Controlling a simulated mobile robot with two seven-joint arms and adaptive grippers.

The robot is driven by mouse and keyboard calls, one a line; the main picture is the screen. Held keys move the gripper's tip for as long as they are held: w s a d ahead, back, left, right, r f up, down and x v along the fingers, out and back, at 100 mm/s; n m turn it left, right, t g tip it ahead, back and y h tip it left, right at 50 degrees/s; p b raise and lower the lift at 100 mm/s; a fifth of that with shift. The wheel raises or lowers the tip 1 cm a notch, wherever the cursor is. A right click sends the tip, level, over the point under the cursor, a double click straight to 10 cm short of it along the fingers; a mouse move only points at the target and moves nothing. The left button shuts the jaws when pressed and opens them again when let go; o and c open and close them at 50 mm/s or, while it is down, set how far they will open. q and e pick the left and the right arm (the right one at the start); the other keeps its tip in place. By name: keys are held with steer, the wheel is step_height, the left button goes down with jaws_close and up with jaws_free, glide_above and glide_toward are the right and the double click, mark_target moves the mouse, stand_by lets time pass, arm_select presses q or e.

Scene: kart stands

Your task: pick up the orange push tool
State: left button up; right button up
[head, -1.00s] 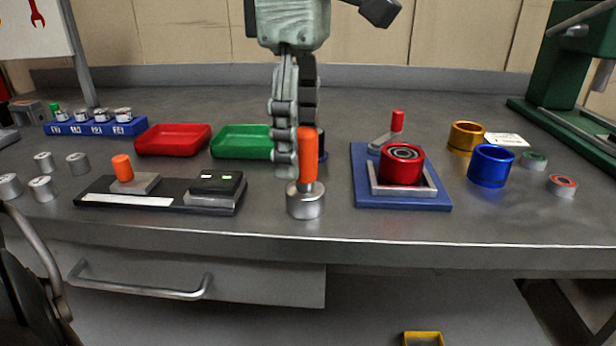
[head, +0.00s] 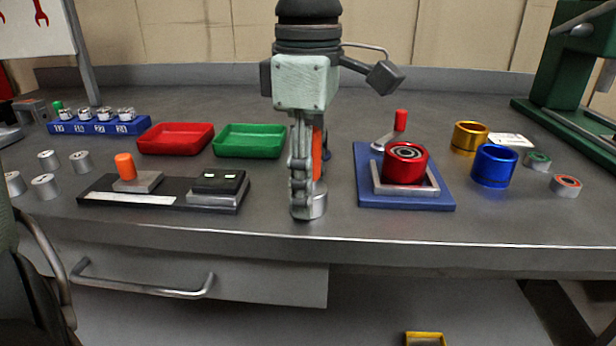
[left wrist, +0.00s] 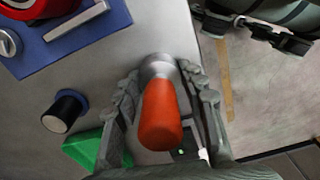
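The orange push tool (head: 318,150) stands upright near the front edge of the bench, with an orange handle and a round silver foot. In the head view my left gripper (head: 306,196) points down over it, and its fingers hide much of the handle. In the left wrist view the orange push tool (left wrist: 160,118) stands between the two fingers of my left gripper (left wrist: 165,78). The fingers are apart, one on each side of the handle, with narrow gaps showing.
A blue fixture (head: 405,202) with a red ring stands to the right, and a black tray (head: 165,199) lies to the left. Red (head: 175,150) and green (head: 249,153) trays are behind. A black-handled piece (left wrist: 63,112) stands nearby in the left wrist view.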

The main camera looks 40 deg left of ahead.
arm_select(q)
steer(key=c, duration=0.4)
steer(key=shift+r, duration=0.1)
